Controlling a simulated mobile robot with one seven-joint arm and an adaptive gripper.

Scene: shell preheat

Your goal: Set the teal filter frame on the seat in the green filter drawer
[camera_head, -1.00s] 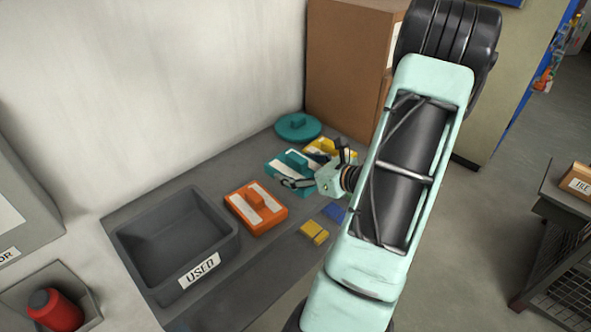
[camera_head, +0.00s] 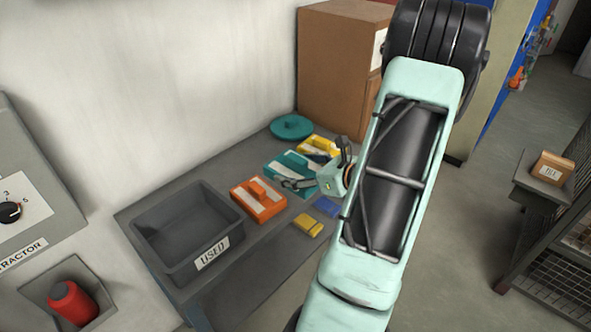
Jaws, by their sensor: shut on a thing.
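The teal filter frame (camera_head: 284,166) is a flat rectangular piece with a pale strip, on the grey bench between the orange frame and a yellow one. My gripper (camera_head: 303,184) reaches in from the right and is shut at the teal frame. The gripper and wrist hide the frame's right part and the exact contact. I cannot tell whether the frame is raised off the bench. The green filter drawer and its seat do not show in this view.
An orange frame (camera_head: 258,199) and a grey bin labelled USED (camera_head: 190,268) stand to the left. A yellow frame (camera_head: 326,143), a teal round lid (camera_head: 292,126), a yellow block (camera_head: 307,224) and a blue block (camera_head: 326,206) are close by.

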